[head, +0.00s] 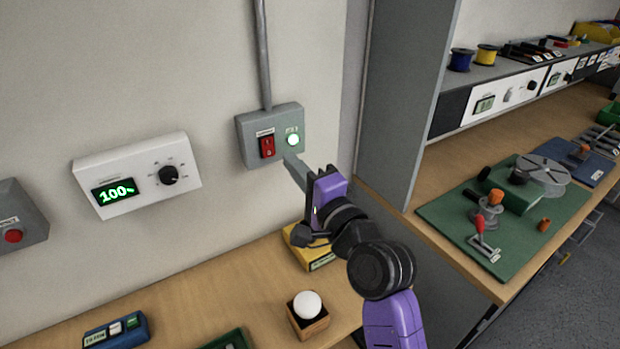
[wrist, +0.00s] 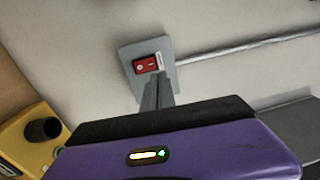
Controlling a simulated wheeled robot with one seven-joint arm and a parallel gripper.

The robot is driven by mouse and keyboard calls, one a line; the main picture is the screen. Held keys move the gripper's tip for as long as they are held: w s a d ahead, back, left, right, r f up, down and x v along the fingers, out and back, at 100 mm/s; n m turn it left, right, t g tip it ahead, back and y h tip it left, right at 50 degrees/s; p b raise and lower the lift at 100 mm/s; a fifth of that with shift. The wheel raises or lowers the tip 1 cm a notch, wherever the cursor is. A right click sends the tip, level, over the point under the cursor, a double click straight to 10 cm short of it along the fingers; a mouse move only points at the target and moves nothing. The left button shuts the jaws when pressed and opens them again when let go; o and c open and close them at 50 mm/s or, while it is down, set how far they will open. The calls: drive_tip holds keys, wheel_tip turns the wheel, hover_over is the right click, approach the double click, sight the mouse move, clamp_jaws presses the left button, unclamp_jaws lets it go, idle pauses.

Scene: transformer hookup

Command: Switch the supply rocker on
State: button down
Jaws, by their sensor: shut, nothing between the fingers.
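The rocker also shows in the wrist view (wrist: 146,65), just beyond my fingertips. My gripper (head: 289,160) is shut and empty, its fingers pointing at the lower part of the box, below the lamp and right of the rocker. In the wrist view the closed fingers (wrist: 158,86) overlap the box and hide part of it, including the lamp. I cannot tell whether the fingertips touch the box.
A white panel (head: 138,172) with a "100%" display and a black knob is on the wall to the left. Below are a yellow block (head: 303,236) and a white dome on a wooden base (head: 307,306). A grey upright panel (head: 400,90) stands right of my arm.

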drive_tip(key=v, duration=0.2)
drive_tip(key=r+v, duration=0.1)
drive_tip(key=v, duration=0.2)
drive_tip(key=shift+s+d, duration=0.1)
drive_tip(key=shift+s, duration=0.1)
drive_tip(key=s+d+f+n+t+h, duration=0.2)
drive_tip(key=s+d+f+n+h, duration=0.15)
drive_tip(key=s+d, duration=0.45)
drive_tip(key=s+d+f+n+t+h, duration=0.2)
drive_tip(key=s+d+f+n+h, duration=0.1)
drive_tip(key=s+d+f+n, duration=0.3)
drive_tip(key=s+d+f+g+h, duration=0.1)
drive_tip(key=s+d+f, duration=0.1)
drive_tip(key=s, duration=0.7)
drive_tip(key=s+d+f+n+g+h, duration=0.1)
drive_tip(key=s+d+f+g, duration=0.1)
drive_tip(key=s, duration=0.8)
drive_tip(key=s+d+f+g+h, duration=0.2)
drive_tip(key=s+d+f, duration=0.2)
drive_tip(key=s, duration=0.6)
drive_tip(key=shift+f+n, duration=0.2)
drive_tip(key=shift+n, duration=0.15)
